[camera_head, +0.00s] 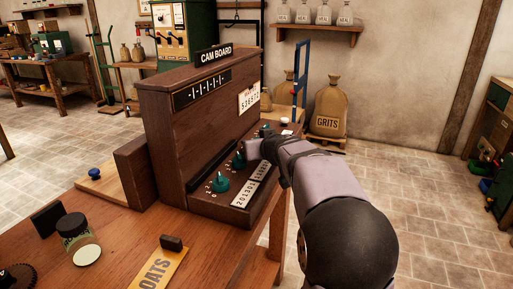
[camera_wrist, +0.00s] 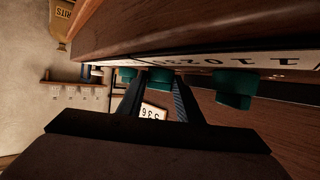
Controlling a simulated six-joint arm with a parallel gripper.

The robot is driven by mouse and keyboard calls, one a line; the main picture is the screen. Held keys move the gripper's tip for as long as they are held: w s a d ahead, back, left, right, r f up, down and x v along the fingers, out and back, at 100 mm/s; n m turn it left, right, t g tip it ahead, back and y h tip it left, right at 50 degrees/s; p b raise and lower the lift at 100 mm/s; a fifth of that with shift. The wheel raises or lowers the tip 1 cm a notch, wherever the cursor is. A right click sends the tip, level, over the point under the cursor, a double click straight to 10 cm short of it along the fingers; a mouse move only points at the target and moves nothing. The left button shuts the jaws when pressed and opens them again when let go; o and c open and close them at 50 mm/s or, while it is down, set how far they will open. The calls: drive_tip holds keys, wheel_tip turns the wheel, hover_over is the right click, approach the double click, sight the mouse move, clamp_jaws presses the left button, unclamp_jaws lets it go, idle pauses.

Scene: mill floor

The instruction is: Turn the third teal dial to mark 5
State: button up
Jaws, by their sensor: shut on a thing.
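The cam board (camera_head: 182,130) is a dark brown wooden console on the bench with a row of teal dials on its low ledge. The nearest dial (camera_head: 220,183) and the one behind it (camera_head: 238,160) are free. A far dial (camera_head: 264,130) shows past my gripper (camera_head: 257,149). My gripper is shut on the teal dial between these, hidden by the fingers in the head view. In the wrist view that gripped dial (camera_wrist: 160,80) sits between both dark fingers, with a neighbour dial (camera_wrist: 235,88) on the right. The gripped dial's pointer and mark cannot be read.
Number plates (camera_head: 244,194) lie along the ledge beside the dials. A paper card (camera_head: 249,98) hangs on the console face. A jar (camera_head: 78,240), a blue knob (camera_head: 95,173) and an OATS board (camera_head: 160,264) are on the bench. Open floor lies to the right.

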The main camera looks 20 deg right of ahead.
drive_tip(key=shift+m+h, duration=0.4)
drive_tip(key=shift+h, duration=0.1)
drive_tip(key=o, duration=1)
drive_tip(key=shift+v, duration=3.7)
drive_tip(key=shift+r, duration=0.1)
